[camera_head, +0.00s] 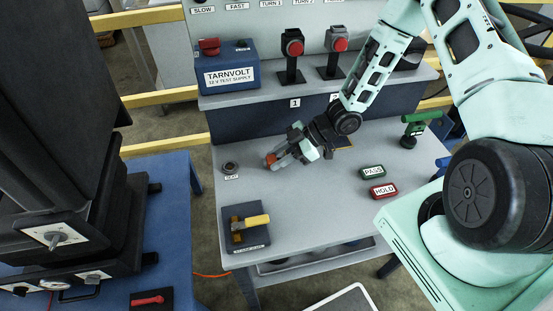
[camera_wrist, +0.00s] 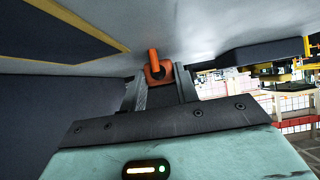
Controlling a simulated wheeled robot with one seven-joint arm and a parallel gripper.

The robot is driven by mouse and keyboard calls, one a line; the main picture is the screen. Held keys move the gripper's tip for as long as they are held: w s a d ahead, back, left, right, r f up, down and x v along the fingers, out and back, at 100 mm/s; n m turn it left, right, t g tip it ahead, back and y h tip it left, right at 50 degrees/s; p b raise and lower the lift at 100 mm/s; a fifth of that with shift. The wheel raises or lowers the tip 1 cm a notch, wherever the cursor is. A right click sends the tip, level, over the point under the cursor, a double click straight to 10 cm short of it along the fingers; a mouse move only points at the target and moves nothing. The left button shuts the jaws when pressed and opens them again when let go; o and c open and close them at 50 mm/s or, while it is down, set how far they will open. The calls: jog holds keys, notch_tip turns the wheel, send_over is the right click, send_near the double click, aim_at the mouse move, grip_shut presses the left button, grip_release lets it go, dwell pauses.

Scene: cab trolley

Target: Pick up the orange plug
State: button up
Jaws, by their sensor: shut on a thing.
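The orange plug (camera_wrist: 158,70) is between the two fingers of my gripper (camera_wrist: 160,88) in the wrist view, and the fingers are shut on it. In the head view the plug shows as a small orange piece (camera_head: 271,159) at the tips of my gripper (camera_head: 279,160). My gripper is low over the grey trolley top, left of its middle. I cannot tell whether the plug touches the surface. Part of the plug is hidden by the fingers.
A round dark socket marked with a small label (camera_head: 230,168) is left of my gripper. A dark block with a yellow-handled tool (camera_head: 250,222) is at front left. PASS (camera_head: 372,172) and HOLD (camera_head: 383,191) blocks are right. The blue TARNVOLT supply (camera_head: 230,68) stands on the back shelf.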

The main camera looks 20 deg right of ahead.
notch_tip(320, 180, up, 9)
jog(key=shift+r, duration=0.2)
dwell(0.3)
dwell(0.4)
